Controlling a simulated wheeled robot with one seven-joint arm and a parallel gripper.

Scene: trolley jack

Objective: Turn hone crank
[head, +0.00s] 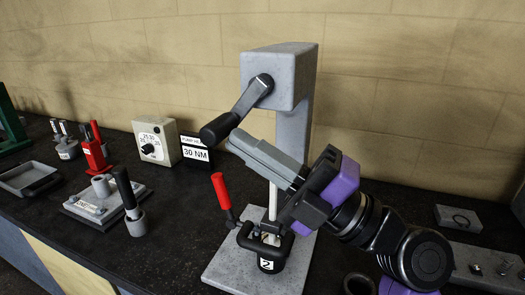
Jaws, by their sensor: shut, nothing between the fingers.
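The hone crank (243,104) is a dark grey arm on the front of a tall grey stand (279,72). Its black cylindrical grip (219,129) points down and to the left. My gripper (234,141) reaches in from the right, with its grey fingers together and empty. The fingertips are just below and right of the black grip; whether they touch it I cannot tell. The fingers and gripper body hide part of the stand's column and spindle.
A red-handled lever (220,190) and a black clamp marked 2 (267,262) stand on the base below my gripper. Left are a dial box (156,141), a 30 NM sign (195,153), a black-handled tool (128,195), a red tool (95,150) and a tray (28,178). The wall is close behind.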

